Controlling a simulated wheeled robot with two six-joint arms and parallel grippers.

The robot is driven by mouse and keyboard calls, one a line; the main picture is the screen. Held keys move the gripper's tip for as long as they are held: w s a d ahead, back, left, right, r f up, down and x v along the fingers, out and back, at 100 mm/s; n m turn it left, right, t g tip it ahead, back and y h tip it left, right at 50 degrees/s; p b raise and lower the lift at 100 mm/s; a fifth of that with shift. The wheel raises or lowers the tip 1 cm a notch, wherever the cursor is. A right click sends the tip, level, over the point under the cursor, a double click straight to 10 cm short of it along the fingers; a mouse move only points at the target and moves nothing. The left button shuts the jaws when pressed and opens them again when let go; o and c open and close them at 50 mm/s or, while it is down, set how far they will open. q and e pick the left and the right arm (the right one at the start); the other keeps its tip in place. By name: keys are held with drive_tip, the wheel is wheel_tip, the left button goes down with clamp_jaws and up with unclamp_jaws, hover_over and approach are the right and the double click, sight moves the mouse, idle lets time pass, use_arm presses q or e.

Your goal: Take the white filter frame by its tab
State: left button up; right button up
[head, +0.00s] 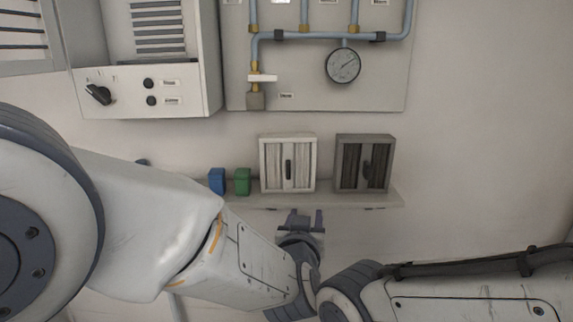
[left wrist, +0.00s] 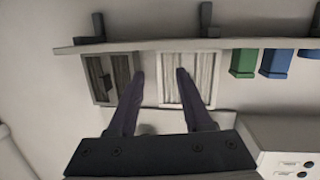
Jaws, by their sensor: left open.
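The white filter frame (head: 303,155) stands upright on the wall shelf, with pale pleats and a dark tab (head: 288,169) on its front. In the left wrist view, which is upside down, the white frame (left wrist: 198,85) is partly covered by one finger, and I cannot make out its tab there. My left gripper (head: 304,219) is open and empty, below the shelf edge in the head view. In the left wrist view its fingertips (left wrist: 160,74) straddle the gap between the white frame and the dark grey one. My right gripper is not in view.
A dark grey filter frame (head: 364,163) with its own tab stands right of the white one. Green (head: 242,182) and blue (head: 217,181) blocks stand to its left on the shelf (head: 340,198). A panel with pipes and a gauge (head: 343,66) is above, and a control box (head: 150,95) upper left.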

sight(289, 178)
use_arm(q)
drive_tip(key=w+a+r+y, duration=0.1)
drive_tip(key=w, duration=0.1)
drive_tip(key=w+a+r+n+t+y+p, duration=0.1)
drive_tip(key=w, duration=0.1)
drive_tip(key=w+a+r+t+y+p, duration=0.1)
drive_tip(key=w, duration=0.1)
drive_tip(key=shift+w+a+n, duration=0.1)
drive_tip(key=shift+w+n, duration=0.1)
drive_tip(key=shift+n, duration=0.1)
drive_tip(key=w+p, duration=0.1)
drive_tip(key=w, duration=0.1)
drive_tip(key=w+p, duration=0.2)
drive_tip(key=shift+w+a+r, duration=0.15)
drive_tip(key=shift+r, duration=0.05)
drive_tip(key=shift+w+f, duration=0.15)
drive_tip(key=shift+w, duration=0.25)
clamp_jaws()
